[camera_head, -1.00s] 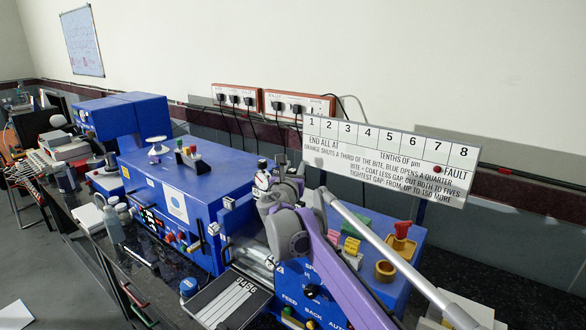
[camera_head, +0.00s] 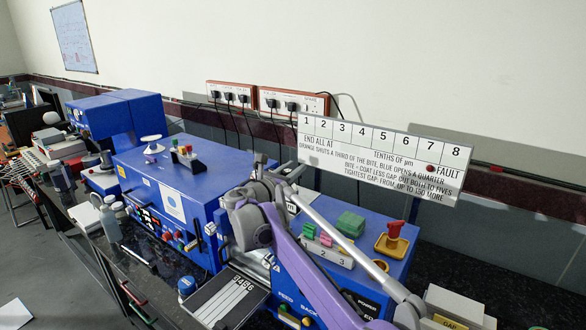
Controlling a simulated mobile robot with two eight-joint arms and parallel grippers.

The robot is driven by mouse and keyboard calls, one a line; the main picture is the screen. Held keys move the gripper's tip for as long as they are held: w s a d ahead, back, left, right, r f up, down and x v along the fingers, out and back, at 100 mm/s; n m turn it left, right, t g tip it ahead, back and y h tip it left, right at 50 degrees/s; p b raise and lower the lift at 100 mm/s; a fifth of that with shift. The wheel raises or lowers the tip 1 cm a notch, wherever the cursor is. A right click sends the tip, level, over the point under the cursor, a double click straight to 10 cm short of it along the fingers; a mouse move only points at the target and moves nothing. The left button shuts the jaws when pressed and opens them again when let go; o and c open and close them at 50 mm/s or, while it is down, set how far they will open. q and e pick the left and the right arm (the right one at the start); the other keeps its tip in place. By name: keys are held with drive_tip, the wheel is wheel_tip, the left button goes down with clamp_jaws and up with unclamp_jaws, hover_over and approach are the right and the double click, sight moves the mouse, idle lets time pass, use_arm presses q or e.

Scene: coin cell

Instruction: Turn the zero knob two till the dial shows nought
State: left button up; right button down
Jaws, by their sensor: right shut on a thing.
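My right arm comes in from the lower right, and its purple and grey links cross in front of the blue coating machine (camera_head: 364,283). My right gripper (camera_head: 268,170) is at the far end of this arm, by the machine's back left part. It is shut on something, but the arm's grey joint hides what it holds. I cannot make out zero knob two or its dial. Pink, green and other coloured pieces stand by a white block (camera_head: 334,258) marked 2 and 3 on the machine top. My left gripper is out of view.
A white board (camera_head: 385,155) numbered 1 to 8 stands behind, with a red FAULT lamp (camera_head: 431,168). A larger blue machine (camera_head: 185,165) is to the left. A red piece (camera_head: 395,230) stands in a yellow tray. A grey box (camera_head: 460,303) is at the front right.

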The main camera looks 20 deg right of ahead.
drive_tip(key=c, duration=0.5)
unclamp_jaws()
drive_tip(key=shift+a, duration=0.1)
drive_tip(key=b+v, duration=0.1)
drive_tip(key=v, duration=0.9)
drive_tip(key=shift+s+a, duration=0.25)
